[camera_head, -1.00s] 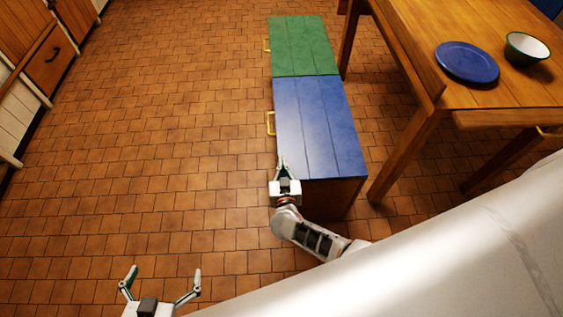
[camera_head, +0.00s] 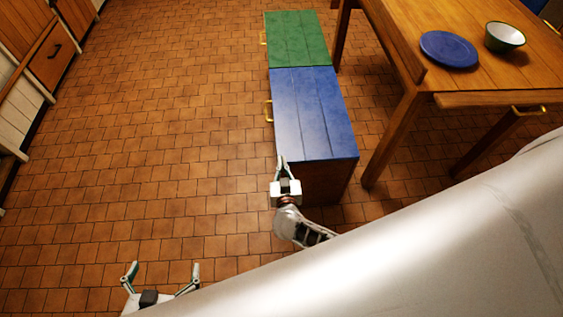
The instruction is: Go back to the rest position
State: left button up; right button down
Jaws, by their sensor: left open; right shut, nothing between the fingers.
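My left gripper (camera_head: 161,273) is at the bottom left of the head view, with its two fingers spread apart and nothing between them. Brown floor tiles show behind it. My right gripper (camera_head: 284,162) points up the picture at the near end of the blue chest, its fingers together and empty. Its fingertips overlap the near left corner of the chest's lid in the picture; I cannot tell whether they touch. My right arm's lower part is hidden behind the large white surface in the foreground.
The blue chest (camera_head: 314,115) and the green chest (camera_head: 297,40) stand end to end. To their right is a wooden table (camera_head: 475,82) with a blue plate (camera_head: 448,49) and a bowl (camera_head: 504,37). Cabinets (camera_head: 50,58) line the far left. The tiled floor (camera_head: 150,140) between is clear.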

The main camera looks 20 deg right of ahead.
jog(key=shift+s+a+r, duration=0.15)
jog(key=shift+s+r, duration=0.1)
jog(key=shift+s, duration=0.35)
